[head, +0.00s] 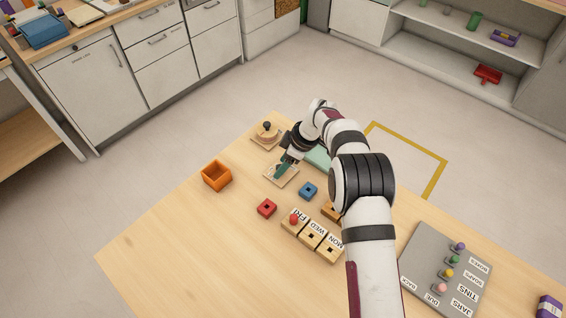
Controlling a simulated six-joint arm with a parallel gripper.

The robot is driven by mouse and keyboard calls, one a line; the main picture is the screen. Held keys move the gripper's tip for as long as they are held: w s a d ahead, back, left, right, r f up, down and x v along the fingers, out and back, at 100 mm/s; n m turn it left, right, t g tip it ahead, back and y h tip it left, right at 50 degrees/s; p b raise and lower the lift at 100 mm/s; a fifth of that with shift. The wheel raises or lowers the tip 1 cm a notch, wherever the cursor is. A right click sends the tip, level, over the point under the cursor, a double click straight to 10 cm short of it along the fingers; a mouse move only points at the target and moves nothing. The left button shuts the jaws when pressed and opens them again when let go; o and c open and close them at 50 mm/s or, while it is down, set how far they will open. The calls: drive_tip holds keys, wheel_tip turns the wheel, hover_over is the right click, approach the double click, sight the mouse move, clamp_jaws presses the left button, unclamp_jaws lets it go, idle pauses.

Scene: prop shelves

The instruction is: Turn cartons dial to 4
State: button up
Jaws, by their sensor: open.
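My gripper (286,166) is open over a small pale wooden board (292,181) near the far edge of the table. A dark green piece (281,171) shows at the gripper's fingertips; I cannot tell whether they touch it. I cannot make out a dial marked cartons or any number 4. A grey panel (416,262) at the right has several small coloured knobs and white labels, one of which seems to read TINS. A round wooden piece with a knob (266,128) sits on a square base beyond my gripper. My arm hides part of the table.
An orange open box (216,176) stands at the left. A purple item (548,307) is at the right corner. The table's left front is clear.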

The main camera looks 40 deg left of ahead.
drive_tip(key=shift+c, duration=0.3)
clamp_jaws()
